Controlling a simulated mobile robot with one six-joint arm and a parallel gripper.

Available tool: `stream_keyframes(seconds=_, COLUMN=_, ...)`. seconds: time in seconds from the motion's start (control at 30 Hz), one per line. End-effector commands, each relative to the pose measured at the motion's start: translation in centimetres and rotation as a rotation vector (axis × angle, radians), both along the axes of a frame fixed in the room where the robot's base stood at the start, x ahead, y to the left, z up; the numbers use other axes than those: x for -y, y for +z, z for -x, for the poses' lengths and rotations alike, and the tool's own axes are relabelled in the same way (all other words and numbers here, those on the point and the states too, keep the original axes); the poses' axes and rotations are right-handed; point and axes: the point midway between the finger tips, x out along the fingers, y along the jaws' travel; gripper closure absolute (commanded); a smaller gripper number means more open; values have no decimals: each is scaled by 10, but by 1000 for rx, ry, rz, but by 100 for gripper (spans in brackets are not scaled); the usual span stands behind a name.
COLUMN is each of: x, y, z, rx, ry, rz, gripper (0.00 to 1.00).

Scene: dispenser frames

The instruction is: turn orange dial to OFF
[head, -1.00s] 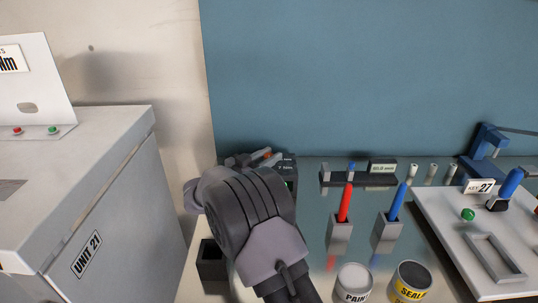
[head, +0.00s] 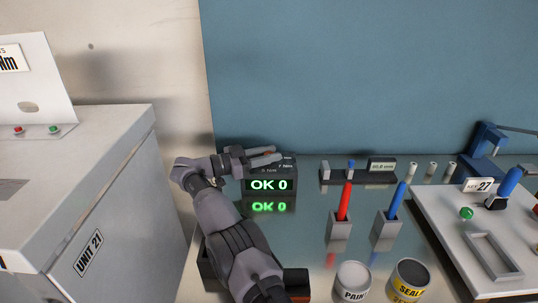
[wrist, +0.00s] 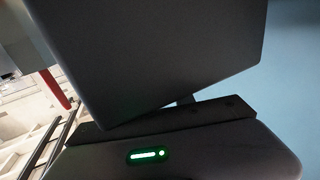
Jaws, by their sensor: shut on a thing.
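A dark box (head: 262,199) stands at the back of the bench, left of centre in the head view. Its green display (head: 268,185) reads "OK 0" and mirrors in the shiny bench top. My gripper (head: 272,155) reaches in from the left, its grey fingers over the top of this box. It is shut at the spot where the orange dial showed earlier. The dial itself is hidden by the fingers, so its pointing direction cannot be read. In the wrist view, dark surfaces fill the middle, with a lit green indicator (wrist: 148,155) below.
A red pen (head: 345,202) and a blue pen (head: 397,201) stand in grey holders right of the box. Paint (head: 353,283) and sealer (head: 409,278) cans stand nearer. The grey Unit 21 cabinet (head: 105,215) is at left, and a white panel (head: 450,235) at right.

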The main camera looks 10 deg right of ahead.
Motion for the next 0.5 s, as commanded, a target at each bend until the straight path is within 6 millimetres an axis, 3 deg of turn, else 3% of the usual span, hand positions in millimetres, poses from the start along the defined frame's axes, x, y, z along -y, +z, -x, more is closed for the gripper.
stream_keyframes(seconds=0.33, x=0, y=1, z=0, rx=3, ry=-1, rz=-1, gripper=100)
stream_keyframes(seconds=0.37, x=0, y=1, z=0, rx=3, ry=-1, rz=-1, gripper=64)
stream_keyframes(seconds=0.43, x=0, y=1, z=0, rx=3, ry=-1, rz=-2, gripper=51)
stream_keyframes(seconds=0.5, x=0, y=1, z=0, rx=2, ry=-1, rz=-1, gripper=48)
